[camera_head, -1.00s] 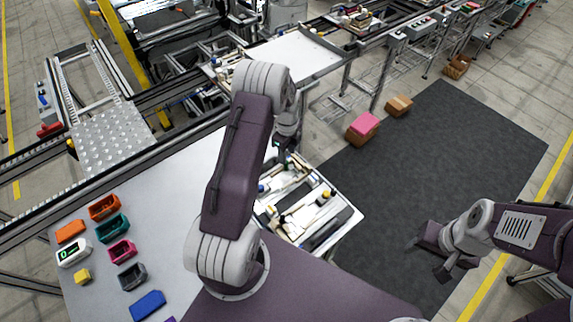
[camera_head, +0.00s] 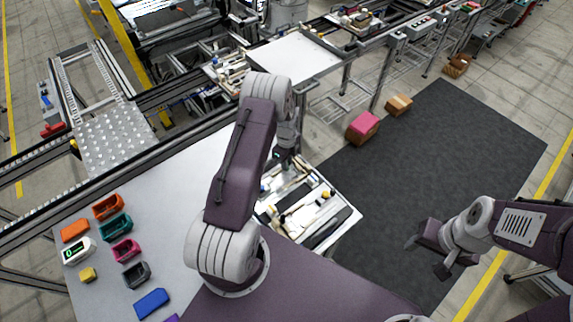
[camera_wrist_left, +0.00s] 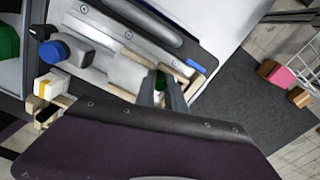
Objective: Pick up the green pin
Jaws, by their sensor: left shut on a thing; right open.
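The green pin (camera_wrist_left: 160,80) shows as a small green bit between the fingers of my left gripper (camera_wrist_left: 160,95) in the left wrist view. The gripper is shut on it, over the pallet with wooden and white fixtures. Most of the pin is hidden by the fingers. In the head view my left gripper (camera_head: 284,160) is at the far edge of the pallet (camera_head: 345,228), partly hidden behind my arm. My right gripper (camera_head: 440,255) is open and empty over the dark floor mat at the right.
Several coloured bins, among them a teal one (camera_head: 115,227) and a blue block (camera_head: 151,303), stand on the table (camera_head: 180,190) at the left. A blue-capped part (camera_wrist_left: 55,50) lies near the gripper in the wrist view. The dark mat (camera_head: 420,150) is mostly clear.

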